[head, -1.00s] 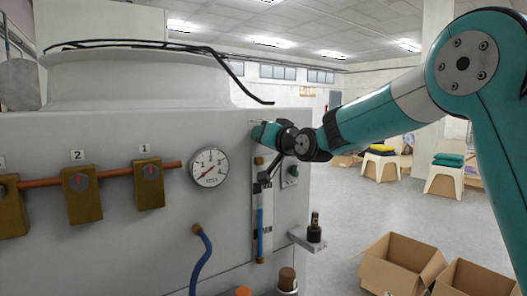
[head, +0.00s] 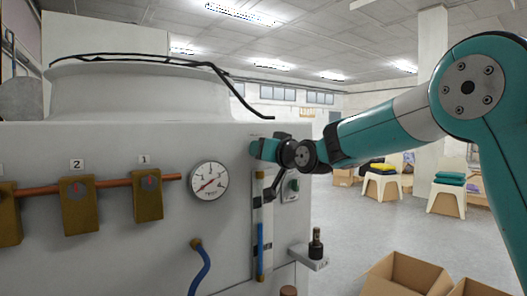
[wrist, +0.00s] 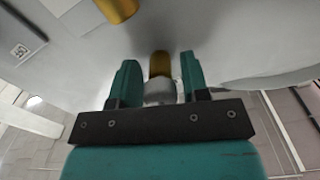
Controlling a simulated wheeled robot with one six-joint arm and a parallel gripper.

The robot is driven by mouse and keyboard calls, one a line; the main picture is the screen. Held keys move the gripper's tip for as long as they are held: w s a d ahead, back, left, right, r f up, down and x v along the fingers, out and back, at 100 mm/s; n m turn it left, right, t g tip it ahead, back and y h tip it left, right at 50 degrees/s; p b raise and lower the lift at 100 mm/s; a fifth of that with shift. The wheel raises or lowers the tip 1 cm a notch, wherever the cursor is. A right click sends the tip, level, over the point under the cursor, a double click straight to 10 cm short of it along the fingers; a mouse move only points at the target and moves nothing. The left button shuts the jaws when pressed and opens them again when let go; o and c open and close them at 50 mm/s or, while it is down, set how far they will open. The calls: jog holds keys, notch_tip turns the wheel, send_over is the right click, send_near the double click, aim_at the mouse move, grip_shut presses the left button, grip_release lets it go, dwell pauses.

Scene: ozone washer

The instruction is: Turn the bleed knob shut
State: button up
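My gripper (head: 258,149) is at the upper right of the white machine's front, close to the panel above the sight tube (head: 260,220) with its blue column. In the wrist view my gripper (wrist: 159,75) has its two teal fingers apart. A brass fitting (wrist: 160,64) lies between the fingertips, with a pale grey piece in front of it. This looks like the bleed knob, but no label shows. The fingers stand to either side of it with small gaps. In the head view my gripper hides that spot.
A pressure gauge (head: 208,181) and brass valve blocks marked 1 (head: 147,199) and 2 (head: 79,205) are left of the gripper. Open cardboard boxes (head: 402,273) stand at lower right.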

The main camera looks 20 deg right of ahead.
jog(key=shift+o, duration=0.7)
jog(key=b+v, duration=0.4)
jog(key=v, duration=1.3)
jog(key=shift+s, duration=0.2)
